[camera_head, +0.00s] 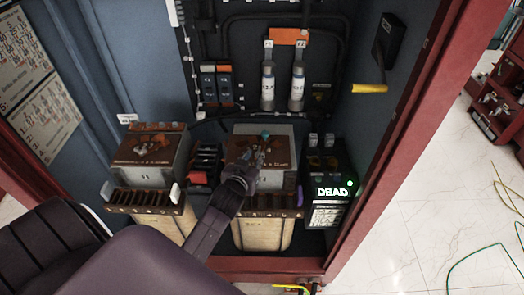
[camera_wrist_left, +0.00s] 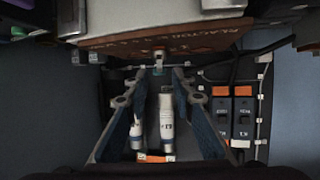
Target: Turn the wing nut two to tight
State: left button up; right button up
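My left gripper (camera_head: 255,155) reaches over the brown top of the right-hand transformer (camera_head: 278,148). In the left wrist view its two blue-lined fingers (camera_wrist_left: 159,78) stand apart, with a gap between the tips. A small metal fitting with a teal part (camera_wrist_left: 158,61) lies just beyond and between the fingertips, under the edge of the brown plate. It is probably the wing nut, but it is too small to make out its wings. In the head view a small teal piece (camera_head: 265,134) shows just past the fingers. Contact cannot be told. My right gripper is not in view.
A similar transformer (camera_head: 150,150) stands to the left. A black box with a lit display (camera_head: 331,191) stands close on the right. White cylinders (camera_head: 268,85) and orange-topped breakers (camera_head: 216,84) sit on the back panel. The red cabinet frame (camera_head: 385,150) bounds the right side.

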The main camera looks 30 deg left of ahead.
aim_at(258, 151)
pick_arm(q)
jog(key=shift+x, duration=2.8)
jog(key=shift+c, duration=0.6)
jog(key=shift+s+f, duration=0.1)
jog(key=shift+f, duration=0.05)
grip_shut()
